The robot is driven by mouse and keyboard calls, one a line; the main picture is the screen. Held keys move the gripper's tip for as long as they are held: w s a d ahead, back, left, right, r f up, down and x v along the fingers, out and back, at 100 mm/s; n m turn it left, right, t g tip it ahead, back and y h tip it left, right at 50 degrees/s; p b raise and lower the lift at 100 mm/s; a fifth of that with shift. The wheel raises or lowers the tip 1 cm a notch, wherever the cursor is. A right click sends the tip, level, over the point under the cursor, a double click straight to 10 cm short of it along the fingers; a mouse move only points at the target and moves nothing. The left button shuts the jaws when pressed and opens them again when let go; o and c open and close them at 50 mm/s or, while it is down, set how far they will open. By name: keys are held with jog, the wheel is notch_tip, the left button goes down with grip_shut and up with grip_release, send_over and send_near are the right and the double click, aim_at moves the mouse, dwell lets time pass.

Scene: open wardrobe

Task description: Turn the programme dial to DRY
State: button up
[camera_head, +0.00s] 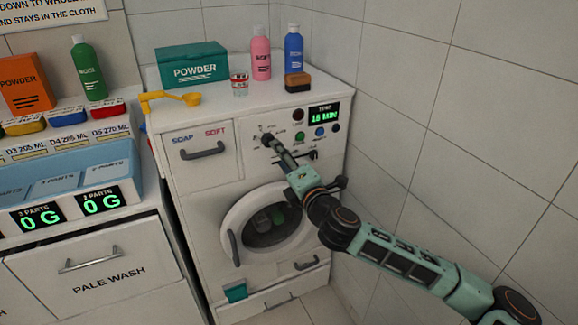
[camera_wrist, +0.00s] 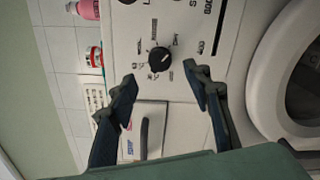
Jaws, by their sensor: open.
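The programme dial (camera_wrist: 160,60) is a small round black knob on the white washer's front panel, ringed by small printed labels. A short pale mark shows on it, but I cannot tell surely which label it points to. In the wrist view my gripper (camera_wrist: 160,73) is open, with one dark fingertip on each side below the dial, apart from it in the picture. In the head view my gripper (camera_head: 273,146) reaches the panel just right of the soap drawer, and its fingers partly hide the dial area. I cannot tell the remaining depth to the panel.
A display (camera_head: 323,114) reads 16 MIN, near red, green and blue buttons. A slotted control sits beside the dial. The soap drawer handle (camera_head: 203,150) and round door (camera_head: 238,228) project nearby. Bottles, a cup and a green powder box (camera_head: 193,65) stand on top. A tiled wall is at right.

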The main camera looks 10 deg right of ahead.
jog(key=shift+v, duration=2.55)
